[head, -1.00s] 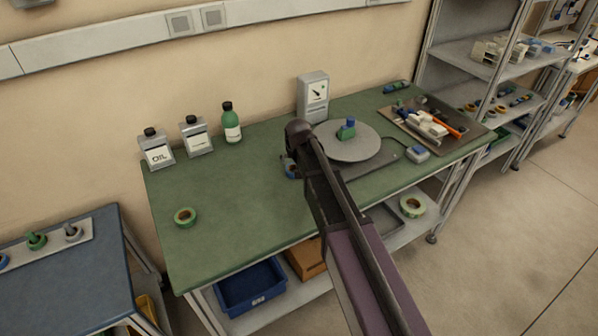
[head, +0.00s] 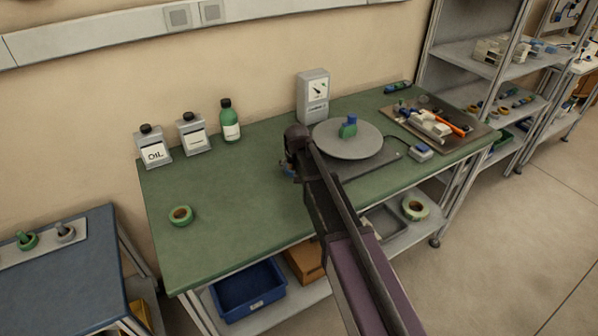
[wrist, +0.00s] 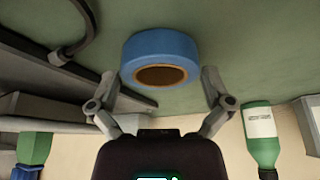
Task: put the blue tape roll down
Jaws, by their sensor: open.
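The blue tape roll (wrist: 160,50) shows in the wrist view on the green bench top, its brown core facing the camera. My gripper (wrist: 160,80) is open, with one finger on each side of the roll's near part and visible gaps between. In the head view my gripper (head: 289,168) is low over the bench, left of the round grey plate. My arm hides nearly all of the roll there; only a speck of blue shows.
A green tape roll (head: 181,215) lies at the left.

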